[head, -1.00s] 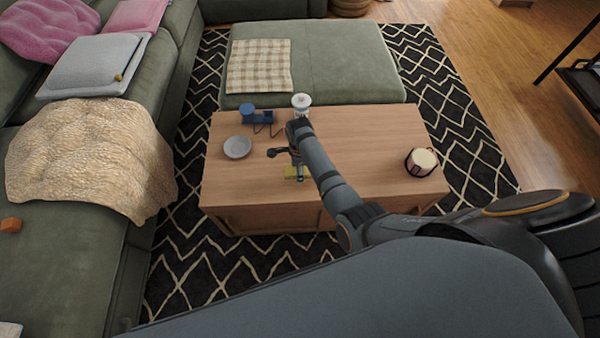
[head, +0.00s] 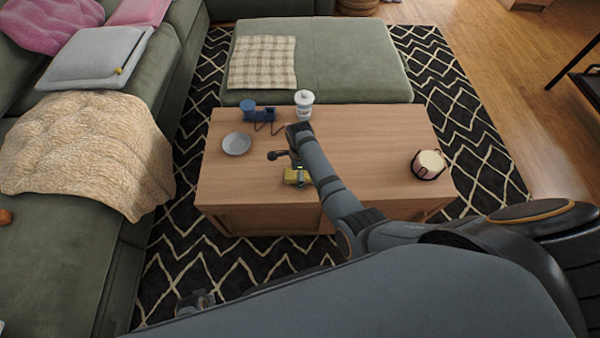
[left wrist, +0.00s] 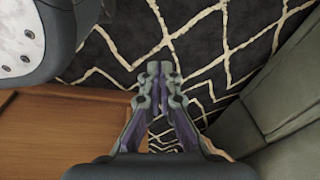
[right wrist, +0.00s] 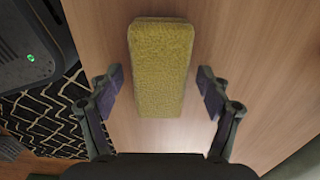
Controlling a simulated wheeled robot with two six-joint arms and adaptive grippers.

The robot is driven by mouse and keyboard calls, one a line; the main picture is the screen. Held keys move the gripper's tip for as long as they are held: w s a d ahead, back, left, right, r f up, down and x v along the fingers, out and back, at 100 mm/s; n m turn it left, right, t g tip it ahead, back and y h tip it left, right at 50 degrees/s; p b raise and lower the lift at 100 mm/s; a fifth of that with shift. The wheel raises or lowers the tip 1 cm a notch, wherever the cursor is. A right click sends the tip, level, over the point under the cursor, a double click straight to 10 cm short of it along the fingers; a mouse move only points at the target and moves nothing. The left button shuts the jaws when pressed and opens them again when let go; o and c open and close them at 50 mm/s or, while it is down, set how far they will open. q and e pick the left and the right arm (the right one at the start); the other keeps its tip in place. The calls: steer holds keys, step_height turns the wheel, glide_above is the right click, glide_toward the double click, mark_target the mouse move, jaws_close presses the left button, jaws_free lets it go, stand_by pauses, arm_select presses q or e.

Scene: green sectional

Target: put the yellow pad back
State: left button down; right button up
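The yellow pad (head: 290,176) is on the wooden coffee table (head: 375,150), near its front edge. In the right wrist view the pad (right wrist: 162,60) is a fuzzy oblong block lying lengthwise between my right fingers. My right gripper (right wrist: 160,88) is open, with a finger on each side of the pad and a gap on both sides. In the head view my right gripper (head: 297,172) is over the pad and partly hides it. My left gripper (left wrist: 157,78) is empty, its fingertips together, low over the rug; it also shows at the head view's bottom edge (head: 197,302).
On the table stand a grey bowl (head: 236,144), a blue item with a wire stand (head: 258,114), a white lidded jar (head: 304,104) and a dark-and-cream drum-shaped item (head: 428,165). A green sectional (head: 60,235) is at the left. The table's right half is mostly clear.

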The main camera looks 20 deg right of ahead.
steer(key=shift+r, duration=0.2)
arm_select(q)
steer(key=s+f+p, duration=0.1)
steer(key=s+p, duration=0.3)
steer(key=s, duration=0.2)
steer(key=shift+s+a, duration=0.2)
arm_select(e)
step_height(320, 180, up, 12)
